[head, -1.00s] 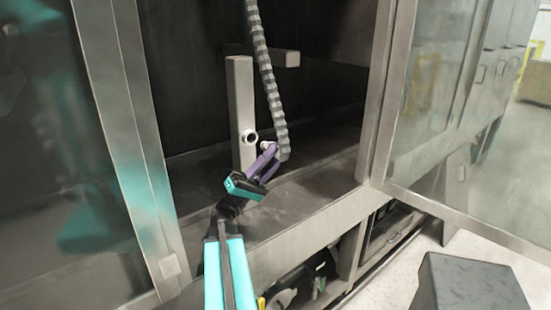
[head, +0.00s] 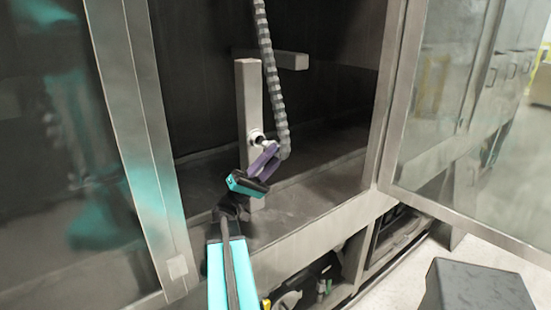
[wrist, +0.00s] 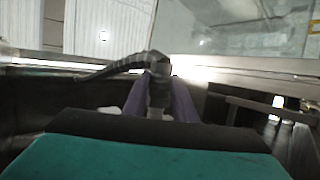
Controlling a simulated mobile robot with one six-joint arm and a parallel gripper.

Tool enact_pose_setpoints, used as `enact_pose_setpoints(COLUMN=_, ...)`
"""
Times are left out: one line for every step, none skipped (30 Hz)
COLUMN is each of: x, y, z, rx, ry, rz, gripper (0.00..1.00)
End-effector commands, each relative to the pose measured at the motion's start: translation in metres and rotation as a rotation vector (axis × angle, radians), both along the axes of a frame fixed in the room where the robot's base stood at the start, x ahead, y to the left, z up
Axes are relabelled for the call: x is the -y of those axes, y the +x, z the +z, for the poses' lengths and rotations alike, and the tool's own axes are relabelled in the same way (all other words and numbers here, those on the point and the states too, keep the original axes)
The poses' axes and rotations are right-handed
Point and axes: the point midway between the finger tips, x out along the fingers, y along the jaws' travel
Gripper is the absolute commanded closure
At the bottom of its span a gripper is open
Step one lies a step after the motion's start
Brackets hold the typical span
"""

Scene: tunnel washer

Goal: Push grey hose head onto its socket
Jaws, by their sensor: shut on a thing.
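The grey ribbed hose (head: 272,85) hangs from above into the open machine and bends at its lower end into the hose head. My gripper (head: 266,158), with purple fingers, is shut on the grey hose head (wrist: 158,92), which shows between the fingers in the wrist view. The socket (head: 256,137) is a pale round fitting on the upright grey post (head: 248,95). The head's pale front end is at the socket in the head view. My fingers partly hide the joint, so I cannot tell how far the head is on.
A metal door frame (head: 140,130) stands close on the left. An open glass door (head: 445,110) is on the right. The machine's lower sill (head: 310,212) runs under my arm. A dark box (head: 475,288) stands at the lower right.

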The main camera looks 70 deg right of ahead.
Motion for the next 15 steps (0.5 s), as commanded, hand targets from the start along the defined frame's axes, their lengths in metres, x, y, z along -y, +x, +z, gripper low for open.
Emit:
enact_pose_setpoints(x=0.001, y=0.002, z=0.0, rx=0.0, ry=0.0, rz=0.0, gripper=1.0)
enact_pose_setpoints(x=0.002, y=0.003, z=0.0, rx=0.0, ry=-0.001, rz=0.001, gripper=1.0)
enact_pose_setpoints(x=0.003, y=0.004, z=0.0, rx=-0.001, ry=-0.001, rz=0.0, gripper=1.0)
enact_pose_setpoints(x=0.003, y=0.005, z=0.0, rx=0.0, ry=-0.001, rz=0.001, gripper=1.0)
enact_pose_setpoints(x=0.004, y=0.005, z=0.0, rx=0.0, ry=-0.001, rz=0.001, gripper=1.0)
enact_pose_setpoints(x=0.005, y=0.006, z=0.0, rx=0.0, ry=-0.001, rz=0.001, gripper=1.0)
enact_pose_setpoints(x=0.005, y=0.007, z=0.0, rx=0.0, ry=-0.001, rz=0.001, gripper=1.0)
enact_pose_setpoints(x=0.006, y=0.008, z=0.0, rx=0.0, ry=-0.001, rz=0.001, gripper=1.0)
enact_pose_setpoints(x=0.006, y=0.009, z=0.0, rx=0.0, ry=-0.001, rz=0.001, gripper=1.0)
enact_pose_setpoints(x=0.007, y=0.01, z=0.0, rx=0.0, ry=-0.001, rz=0.001, gripper=1.0)
enact_pose_setpoints(x=0.007, y=0.01, z=0.0, rx=0.0, ry=-0.001, rz=0.001, gripper=1.0)
enact_pose_setpoints(x=0.008, y=0.011, z=0.0, rx=0.0, ry=-0.001, rz=0.001, gripper=1.0)
enact_pose_setpoints(x=0.008, y=0.012, z=0.0, rx=0.0, ry=-0.001, rz=0.001, gripper=1.0)
enact_pose_setpoints(x=0.008, y=0.012, z=0.0, rx=0.0, ry=-0.001, rz=0.001, gripper=1.0)
enact_pose_setpoints(x=0.008, y=0.013, z=0.0, rx=0.0, ry=-0.001, rz=0.001, gripper=1.0)
